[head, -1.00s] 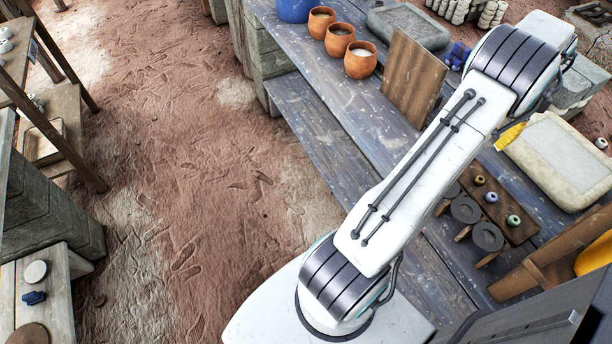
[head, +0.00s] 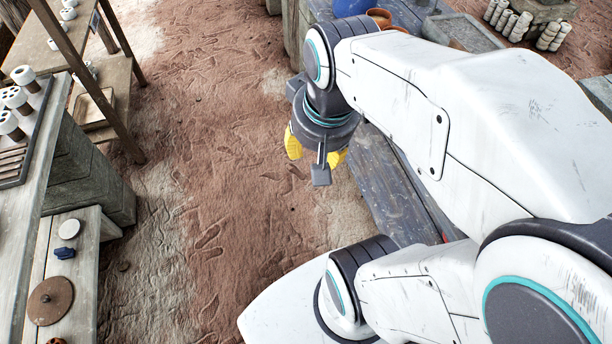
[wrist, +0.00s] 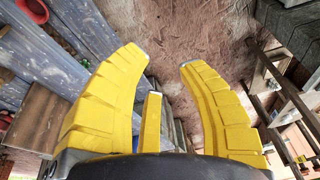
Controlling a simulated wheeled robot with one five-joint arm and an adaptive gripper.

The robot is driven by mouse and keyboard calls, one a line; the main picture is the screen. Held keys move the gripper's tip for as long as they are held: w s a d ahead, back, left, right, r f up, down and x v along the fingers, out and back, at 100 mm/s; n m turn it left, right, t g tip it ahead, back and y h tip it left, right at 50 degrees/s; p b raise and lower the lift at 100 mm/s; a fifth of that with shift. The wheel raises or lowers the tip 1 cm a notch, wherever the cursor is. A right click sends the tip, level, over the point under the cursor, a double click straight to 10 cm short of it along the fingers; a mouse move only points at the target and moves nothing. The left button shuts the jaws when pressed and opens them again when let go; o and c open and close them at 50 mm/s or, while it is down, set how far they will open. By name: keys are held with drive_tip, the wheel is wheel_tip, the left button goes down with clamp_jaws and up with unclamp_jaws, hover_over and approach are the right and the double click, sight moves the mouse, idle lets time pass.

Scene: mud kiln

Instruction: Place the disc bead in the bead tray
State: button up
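I cannot make out a disc bead for certain in the current views. The bead tray is not clearly in view either; my arm covers the part of the workbench where beads stood on a brown board. My gripper (head: 315,154) hangs over the dirt floor, left of the blue-grey workbench (head: 385,185). In the wrist view my gripper (wrist: 160,58) has its yellow fingers spread wide, with only bare ground seen between them. It is open and empty.
A low bench at the left holds a white disc (head: 69,229), a small dark blue object (head: 64,253) and a brown round piece (head: 50,300). A brown wooden board (wrist: 36,118) stands on the workbench. The dirt floor (head: 210,150) between is clear.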

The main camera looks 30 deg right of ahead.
drive_tip(key=s+a+n, duration=0.1)
drive_tip(key=s+a+f+n, duration=0.1)
drive_tip(key=s+a+n, duration=0.1)
drive_tip(key=a+n, duration=0.1)
drive_tip(key=shift+s+f+y, duration=0.25)
drive_tip(key=shift+f+y, duration=0.05)
drive_tip(key=shift+f, duration=0.1)
idle(1.0)
